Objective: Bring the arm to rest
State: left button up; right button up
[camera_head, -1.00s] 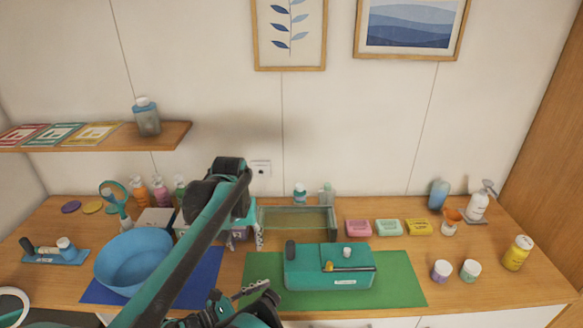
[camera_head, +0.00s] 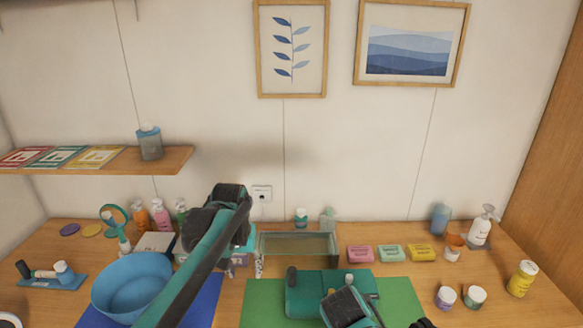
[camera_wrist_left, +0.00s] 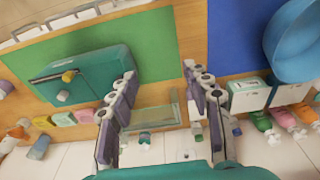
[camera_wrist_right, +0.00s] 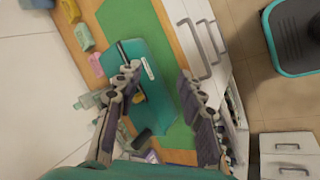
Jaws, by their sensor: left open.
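My left arm reaches in from the lower left of the head view. My left gripper (camera_head: 245,266) hangs over the table behind the blue mat and left of the clear glass tray (camera_head: 296,240). In the left wrist view its two fingers (camera_wrist_left: 160,72) are spread, with nothing between them. My right arm shows at the bottom of the head view, in front of the teal case (camera_head: 322,294), and hides part of it. In the right wrist view my right gripper (camera_wrist_right: 158,70) is open and empty, its fingers seen against the teal case on the green mat.
A blue bowl (camera_head: 132,284) stands on the blue mat (camera_head: 208,304). Pink, mint and yellow boxes (camera_head: 390,252) line the back right. Two small jars (camera_head: 446,296) and a yellow bottle (camera_head: 521,278) stand at right. Several bottles stand back left, under a wall shelf (camera_head: 150,161).

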pick_arm(q)
jog(key=s+a+f+t, duration=0.1)
jog(key=s+a+t, duration=0.1)
jog(key=s, duration=0.6)
jog(key=s+a+t, duration=0.2)
jog(key=s+a, duration=0.1)
jog(key=s, duration=0.6)
pick_arm(e)
jog(key=s+d+m+t+y, duration=0.2)
jog(key=s+m+y, duration=0.2)
jog(key=s+m, duration=0.5)
pick_arm(q)
jog(key=s+f+b, duration=0.2)
jog(key=f+b, duration=0.3)
jog(key=f, duration=0.2)
jog(key=s+f+t+b, duration=0.1)
jog(key=s+f+b, duration=0.1)
jog(key=f+b, duration=0.3)
jog(key=shift+s+a+f, duration=0.25)
jog(key=shift+f, duration=0.7)
pick_arm(e)
notch_tip(320, 180, down, 10)
jog(key=shift+w+a, duration=0.25)
